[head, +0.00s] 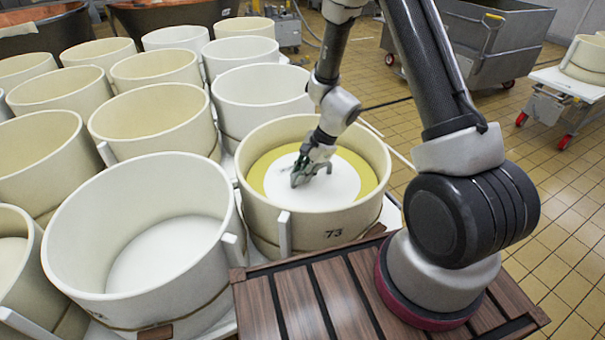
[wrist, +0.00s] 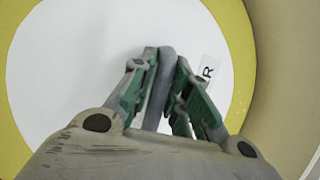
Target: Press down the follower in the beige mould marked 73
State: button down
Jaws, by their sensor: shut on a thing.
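The beige mould marked 73 (head: 350,228) stands upright in front of the slatted wooden platform, its number on the near wall. Inside lies the follower, a white disc (head: 343,184), with a yellow ring showing around it. The follower also fills much of the wrist view (wrist: 65,65), with a label reading R (wrist: 208,72). My gripper (head: 308,178) is down inside the mould over the disc. In the wrist view, its green-padded fingers (wrist: 166,62) are shut on a grey upright handle (wrist: 160,92) on the follower. The handle's foot is partly hidden.
Beige moulds crowd the left, including a large one (head: 60,240) beside mould 73. The mould wall (wrist: 290,90) rises close at right in the wrist view. A slatted wooden platform (head: 300,305) lies in front. Tiled floor (head: 560,240) is open at right.

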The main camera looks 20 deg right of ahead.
aim_at(318, 183)
dwell(0.4)
jog(key=c, duration=1.3)
grip_release()
jog(key=shift+r, duration=0.1)
jog(key=v, duration=1.2)
jog(key=s+d+r+n+t+h, duration=0.1)
jog(key=s+d+r+n, duration=0.3)
jog(key=s+r, duration=0.3)
jog(key=s+d+r+n+t+h, duration=0.1)
jog(key=s+d+r+n+h, duration=0.1)
jog(key=s+d+r+n, duration=0.2)
jog(key=s+d+r+n+t+h, duration=0.1)
jog(key=s+d+r+n, duration=0.2)
jog(key=s+r+n, duration=0.3)
jog(key=shift+s+d+r+n+h, duration=0.15)
jog(key=shift+s+r, duration=0.75)
jog(key=shift+r, duration=0.35)
jog(key=shift+s+d+r+n+h, duration=0.1)
jog(key=shift+s+d+r, duration=0.05)
jog(key=shift+s+r, duration=0.95)
jog(key=shift+s+d+r+n+h, duration=0.15)
jog(key=shift+s+r, duration=0.6)
jog(key=shift+r, duration=0.65)
